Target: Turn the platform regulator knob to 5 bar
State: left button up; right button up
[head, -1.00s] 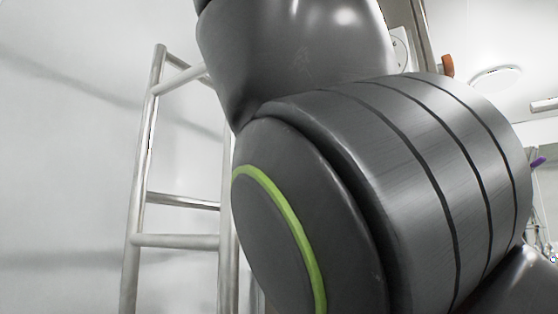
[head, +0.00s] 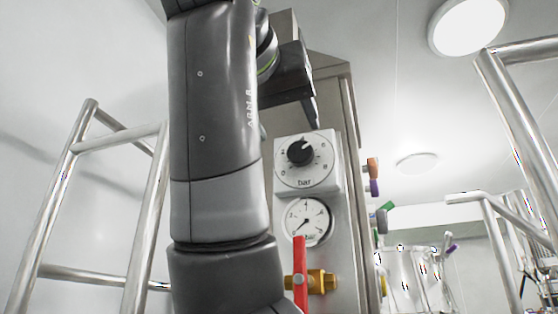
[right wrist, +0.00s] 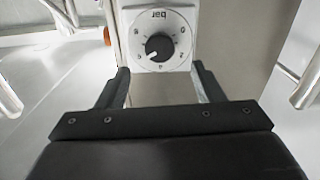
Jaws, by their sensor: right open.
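The platform regulator knob (head: 301,152) is black and round, on a white dial plate (head: 305,182) marked "bar". Its white pointer is up and slightly right of the top in the head view; the numbers are too small to read surely. In the right wrist view the knob (right wrist: 159,46) appears upside down, its pointer toward the lower left. My right gripper (right wrist: 160,70) is open and empty, with its fingers apart on either side below the dial in that view, not around the knob. In the head view it is above the dial, partly hidden by my arm. My left gripper is out of view.
Below the dial are a round pressure gauge (head: 307,222), a red lever (head: 300,268) and a brass fitting (head: 322,281) on a steel cabinet. Metal rails (head: 65,190) stand at left and right (head: 520,125). Coloured handles (head: 374,175) stick out beyond the cabinet.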

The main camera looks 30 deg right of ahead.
aim_at(299, 150)
jog(key=p+x, duration=0.4)
jog(key=x, duration=0.3)
jog(key=shift+w+r, duration=0.1)
jog(key=shift+w, duration=0.05)
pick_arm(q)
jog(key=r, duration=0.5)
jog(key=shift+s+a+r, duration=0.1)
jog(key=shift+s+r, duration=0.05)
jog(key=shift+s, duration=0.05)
pick_arm(e)
jog(key=shift+w+d, duration=0.2)
jog(key=shift+d, duration=0.15)
jog(key=c, duration=1)
jog(key=shift+o, duration=0.2)
jog(key=shift+f+n+b, duration=0.15)
jog(key=shift+n+b, duration=0.5)
jog(key=shift+n, duration=0.1)
jog(key=shift+f+n+b, duration=0.15)
jog(key=shift+n+b, duration=0.5)
jog(key=shift+n, duration=0.1)
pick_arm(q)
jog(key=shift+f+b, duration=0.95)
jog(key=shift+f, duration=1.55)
pick_arm(e)
jog(key=shift+r+n, duration=0.15)
jog(key=shift+n, duration=1.25)
jog(key=o, duration=1)
jog(key=shift+c, duration=0.2)
